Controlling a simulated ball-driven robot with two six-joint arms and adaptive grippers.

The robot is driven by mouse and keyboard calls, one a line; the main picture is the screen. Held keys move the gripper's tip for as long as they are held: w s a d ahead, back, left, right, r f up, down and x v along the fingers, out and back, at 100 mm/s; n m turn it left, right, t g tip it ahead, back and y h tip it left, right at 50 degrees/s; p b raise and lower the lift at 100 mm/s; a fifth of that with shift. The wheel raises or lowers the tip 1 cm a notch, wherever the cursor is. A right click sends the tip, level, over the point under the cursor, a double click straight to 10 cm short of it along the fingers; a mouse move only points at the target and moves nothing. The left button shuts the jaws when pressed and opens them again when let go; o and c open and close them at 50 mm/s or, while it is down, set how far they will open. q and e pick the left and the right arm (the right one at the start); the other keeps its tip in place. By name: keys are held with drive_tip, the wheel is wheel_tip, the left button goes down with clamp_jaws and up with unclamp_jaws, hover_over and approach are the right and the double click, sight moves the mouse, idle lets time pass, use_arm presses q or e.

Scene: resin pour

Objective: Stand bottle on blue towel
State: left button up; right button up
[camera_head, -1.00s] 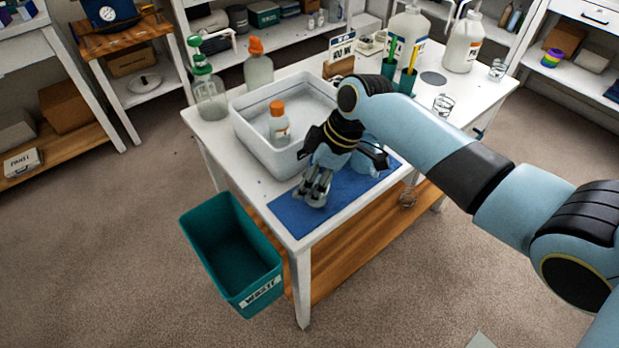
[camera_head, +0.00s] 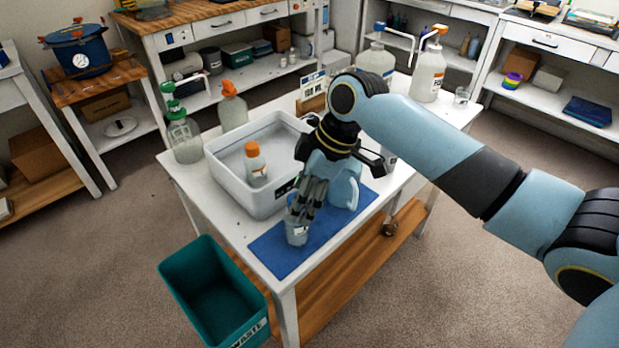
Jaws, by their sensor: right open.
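A small pale bottle with an orange cap (camera_head: 255,163) stands inside the white tub (camera_head: 226,174) on the table. The blue towel (camera_head: 275,256) lies flat at the table's near edge, in front of the tub. My right gripper (camera_head: 301,216) is open, pointing down over the towel, to the right of and nearer than the bottle. A small greyish clear cup (camera_head: 296,234) shows at its fingertips, low over or on the towel; I cannot tell which. The gripper and arm hide part of the towel and the tub's right side. My left gripper is not in view.
A green pump bottle (camera_head: 183,138) and an orange-topped bottle (camera_head: 232,108) stand behind the tub at left. Large jugs (camera_head: 428,72) stand at the back right. A teal waste bin (camera_head: 215,292) is on the floor before the table.

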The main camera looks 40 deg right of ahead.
drive_tip(key=v, duration=0.5)
drive_tip(key=shift+f, duration=0.1)
idle(0.3)
drive_tip(key=s+a+r+m+h, duration=0.15)
drive_tip(key=s+m, duration=0.25)
drive_tip(key=s, duration=0.4)
drive_tip(key=s+r+m+h, duration=0.25)
drive_tip(key=s+m, duration=0.25)
drive_tip(key=s, duration=0.4)
wheel_tip(320, 180, down, 35)
drive_tip(key=s+d+b, duration=0.3)
drive_tip(key=b, duration=0.5)
drive_tip(key=s+f+g+b, duration=0.1)
drive_tip(key=s+f+b, duration=0.2)
drive_tip(key=s+f, duration=0.5)
drive_tip(key=s+f+g+b, duration=0.1)
drive_tip(key=s+f+b, duration=0.3)
drive_tip(key=s+f, duration=0.5)
wheel_tip(320, 180, down, 5)
drive_tip(key=shift+s+d+f, duration=0.2)
drive_tip(key=shift+s+d, duration=0.1)
